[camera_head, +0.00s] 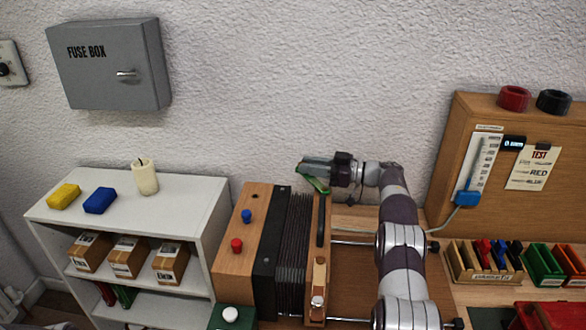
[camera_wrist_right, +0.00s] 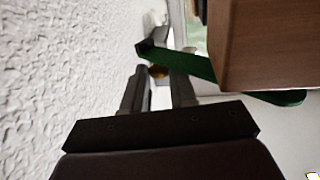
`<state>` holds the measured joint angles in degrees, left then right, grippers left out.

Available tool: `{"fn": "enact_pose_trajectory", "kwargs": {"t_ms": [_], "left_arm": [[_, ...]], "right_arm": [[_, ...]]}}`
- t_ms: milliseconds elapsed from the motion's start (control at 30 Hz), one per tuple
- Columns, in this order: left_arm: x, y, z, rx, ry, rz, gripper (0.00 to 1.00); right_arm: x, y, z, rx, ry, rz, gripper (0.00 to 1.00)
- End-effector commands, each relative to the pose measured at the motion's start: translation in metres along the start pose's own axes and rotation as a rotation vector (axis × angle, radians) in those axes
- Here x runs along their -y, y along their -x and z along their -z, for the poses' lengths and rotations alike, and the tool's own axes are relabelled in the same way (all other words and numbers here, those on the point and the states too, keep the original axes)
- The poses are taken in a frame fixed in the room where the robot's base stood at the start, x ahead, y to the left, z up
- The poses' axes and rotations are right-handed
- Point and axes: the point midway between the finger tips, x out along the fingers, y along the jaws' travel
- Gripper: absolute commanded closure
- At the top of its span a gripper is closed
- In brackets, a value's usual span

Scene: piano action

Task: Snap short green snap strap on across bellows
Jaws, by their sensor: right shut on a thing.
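The short green strap (camera_head: 314,183) is at the far end of the bellows, by the top of the wooden end board (camera_head: 319,216). My right gripper (camera_head: 304,167) is shut on it, above the far end of the black pleated bellows (camera_head: 291,240). In the right wrist view the strap (camera_wrist_right: 188,61) crosses in front of my right fingertips (camera_wrist_right: 158,78). It has a dark end piece and runs to the right behind a brown wooden block (camera_wrist_right: 268,45). I cannot tell whether either strap end is fastened. My left gripper is out of view.
The wooden block with red (camera_head: 237,245) and blue (camera_head: 246,216) knobs stands left of the bellows. A white shelf (camera_head: 190,190) with a candle is further left. A rack of coloured pieces (camera_head: 484,264) is at right. The textured wall is close behind my right gripper.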

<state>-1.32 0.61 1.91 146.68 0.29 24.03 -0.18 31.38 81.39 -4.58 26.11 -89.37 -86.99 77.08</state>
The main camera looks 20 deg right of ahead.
Motion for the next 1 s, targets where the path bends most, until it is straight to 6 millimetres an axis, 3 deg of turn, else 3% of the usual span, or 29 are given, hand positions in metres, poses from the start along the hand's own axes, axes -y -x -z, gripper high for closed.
{"fn": "enact_pose_trajectory", "kwargs": {"t_ms": [467, 500, 567, 1000], "left_arm": [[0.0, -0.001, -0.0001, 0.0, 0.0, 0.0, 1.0], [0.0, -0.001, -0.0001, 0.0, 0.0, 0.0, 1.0], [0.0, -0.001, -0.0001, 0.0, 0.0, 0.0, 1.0], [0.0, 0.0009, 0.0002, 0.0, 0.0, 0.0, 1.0]], "right_arm": [[-0.0012, 0.009, 0.0008, -0.001, 0.0, 0.003, 1.0], [-0.0012, 0.009, 0.0008, -0.001, 0.001, 0.003, 0.64], [-0.0012, 0.009, 0.0008, -0.001, 0.001, 0.002, 0.49], [-0.0005, 0.0049, 0.0011, -0.001, -0.001, 0.003, 0.49]]}}
